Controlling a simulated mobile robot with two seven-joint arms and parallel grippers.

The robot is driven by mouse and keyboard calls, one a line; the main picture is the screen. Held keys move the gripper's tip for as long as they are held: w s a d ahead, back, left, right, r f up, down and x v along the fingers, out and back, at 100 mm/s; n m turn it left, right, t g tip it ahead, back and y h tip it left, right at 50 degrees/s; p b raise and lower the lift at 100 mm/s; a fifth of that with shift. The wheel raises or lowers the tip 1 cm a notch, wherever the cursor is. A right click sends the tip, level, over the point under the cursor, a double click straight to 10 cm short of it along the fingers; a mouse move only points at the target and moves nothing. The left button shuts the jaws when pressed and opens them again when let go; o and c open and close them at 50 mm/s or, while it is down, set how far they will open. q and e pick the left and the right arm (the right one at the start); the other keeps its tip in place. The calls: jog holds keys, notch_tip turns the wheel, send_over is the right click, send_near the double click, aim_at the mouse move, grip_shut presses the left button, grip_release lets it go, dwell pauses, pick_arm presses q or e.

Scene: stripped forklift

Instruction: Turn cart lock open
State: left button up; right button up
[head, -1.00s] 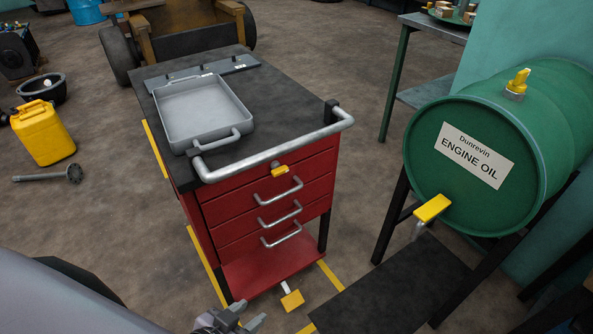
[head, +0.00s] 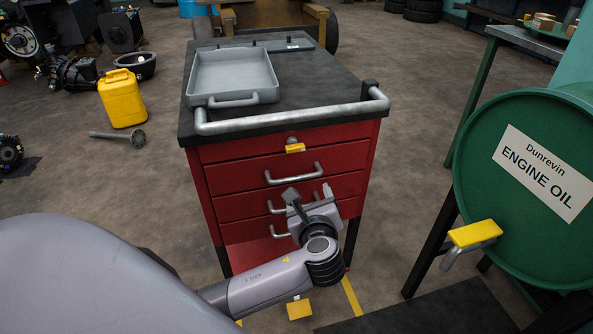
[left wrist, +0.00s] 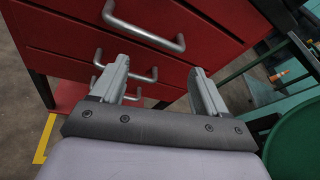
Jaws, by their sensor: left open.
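The red tool cart (head: 232,180) stands ahead of me with its drawers facing me. A small lock with a yellow tab (head: 295,148) sits at the top of its front, under the push bar (head: 290,118). The tab lies roughly level, pointing right. My left gripper (head: 309,193) is open and empty in front of the drawers, below the lock, fingers pointing up. In the left wrist view, its two fingers (left wrist: 158,75) stand apart with a drawer handle (left wrist: 146,30) beyond them. The lock does not show there. My right gripper is not in view.
A grey tray (head: 232,78) lies on the cart top. A green oil drum (head: 530,220) with a yellow-handled tap (head: 475,234) stands close on the right. A yellow pedal (head: 300,309) shows low near the floor. A yellow can (head: 122,98) stands on the left.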

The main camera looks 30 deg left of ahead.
aim_at(296, 151)
pick_arm(q)
jog(key=w+a+r+y+b, duration=0.1)
jog(key=w+a+r, duration=0.1)
jog(key=w+a+r+m+y, duration=0.1)
jog(key=w+a+r+y, duration=0.1)
jog(key=a, duration=0.1)
jog(key=w+a+r+y+b, duration=0.1)
jog(key=w+a+r, duration=0.1)
jog(key=shift+a+m+y+b, duration=0.2)
jog(key=shift+m+y+b, duration=0.1)
jog(key=shift+b, duration=0.05)
jog(key=shift+f, duration=0.1)
jog(key=c, duration=1.1)
